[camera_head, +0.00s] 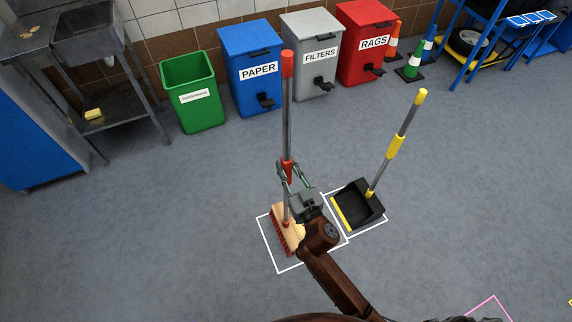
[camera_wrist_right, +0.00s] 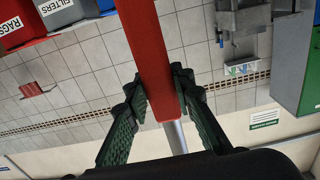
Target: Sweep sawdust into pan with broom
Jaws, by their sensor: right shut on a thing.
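The broom (camera_head: 288,110) stands upright, with a grey handle, a red top and a red grip. Its wooden head with red bristles (camera_head: 284,235) rests inside a white floor outline. My right gripper (camera_head: 287,172) is shut on the broom's red grip; the right wrist view shows its green fingers (camera_wrist_right: 152,95) on either side of the red part (camera_wrist_right: 148,50). The black dustpan (camera_head: 358,205), with a yellow lip and a grey and yellow handle, stands in the outline to the right of the broom. My arm hides part of the broom head. I see no sawdust clearly. My left gripper is not in view.
A green bin (camera_head: 188,90), blue PAPER bin (camera_head: 250,65), grey FILTERS bin (camera_head: 314,55) and red RAGS bin (camera_head: 365,40) line the wall. A metal sink bench (camera_head: 80,45) stands at left. Cones (camera_head: 412,65) stand at the right. The floor between is clear.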

